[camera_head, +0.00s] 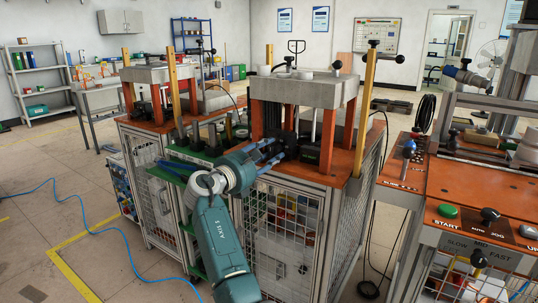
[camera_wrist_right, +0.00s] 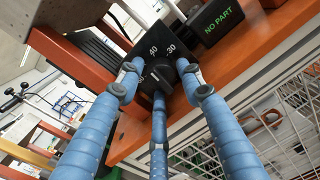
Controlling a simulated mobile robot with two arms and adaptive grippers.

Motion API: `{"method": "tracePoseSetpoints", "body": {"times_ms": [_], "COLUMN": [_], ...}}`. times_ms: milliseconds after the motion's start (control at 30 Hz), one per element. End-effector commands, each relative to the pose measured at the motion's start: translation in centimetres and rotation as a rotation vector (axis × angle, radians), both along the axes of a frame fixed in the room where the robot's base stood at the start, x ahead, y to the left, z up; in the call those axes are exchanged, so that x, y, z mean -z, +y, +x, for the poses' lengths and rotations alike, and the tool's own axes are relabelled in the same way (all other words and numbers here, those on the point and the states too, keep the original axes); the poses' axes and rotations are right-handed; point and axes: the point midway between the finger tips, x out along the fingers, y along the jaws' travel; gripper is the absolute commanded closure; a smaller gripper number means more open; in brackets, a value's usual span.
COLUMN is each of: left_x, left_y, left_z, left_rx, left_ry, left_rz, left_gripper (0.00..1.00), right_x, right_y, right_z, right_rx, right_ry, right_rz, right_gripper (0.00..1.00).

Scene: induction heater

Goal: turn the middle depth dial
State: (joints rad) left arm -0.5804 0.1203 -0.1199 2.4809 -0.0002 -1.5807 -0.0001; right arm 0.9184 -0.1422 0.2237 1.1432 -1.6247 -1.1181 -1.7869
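The depth dial (camera_wrist_right: 163,77) is a dark knob on a black box face marked with white numbers, 40 and 30 among them. The box stands on the orange table top of the middle machine. My right gripper (camera_wrist_right: 160,78) has three blue fingers spread apart, with the tips around the dial; whether they touch it cannot be told. In the head view my right gripper (camera_head: 275,149) reaches from the left to the machine's front, and its fingers partly hide the dial box. My left gripper is not in view.
A black display reading NO PART (camera_wrist_right: 217,18) stands close beside the dial box. Orange posts (camera_head: 328,138) hold up a grey press block (camera_head: 305,90) above. A wire mesh guard (camera_head: 285,235) lies below. Another panel with a green START button (camera_head: 447,211) is at right.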

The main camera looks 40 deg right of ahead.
Motion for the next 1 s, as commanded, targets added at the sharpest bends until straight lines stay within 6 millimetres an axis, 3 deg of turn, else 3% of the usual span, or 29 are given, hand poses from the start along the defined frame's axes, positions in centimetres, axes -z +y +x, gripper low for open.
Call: {"method": "tracePoseSetpoints", "body": {"times_ms": [200, 400, 1000], "left_x": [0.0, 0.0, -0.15], "left_y": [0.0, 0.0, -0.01], "left_z": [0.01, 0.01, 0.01], "left_rx": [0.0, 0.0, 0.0], "left_ry": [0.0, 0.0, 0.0], "left_rz": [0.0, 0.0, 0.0], "left_gripper": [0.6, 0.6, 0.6], "right_x": [0.01, 0.01, -0.15], "right_y": [-0.05, -0.05, -0.1], "right_z": [0.01, -0.01, -0.07], "right_rx": [0.0, 0.001, 0.003], "right_ry": [0.0, 0.0, -0.016], "right_rz": [0.0, 0.0, 0.005], "right_gripper": [0.63, 0.96, 0.96]}}
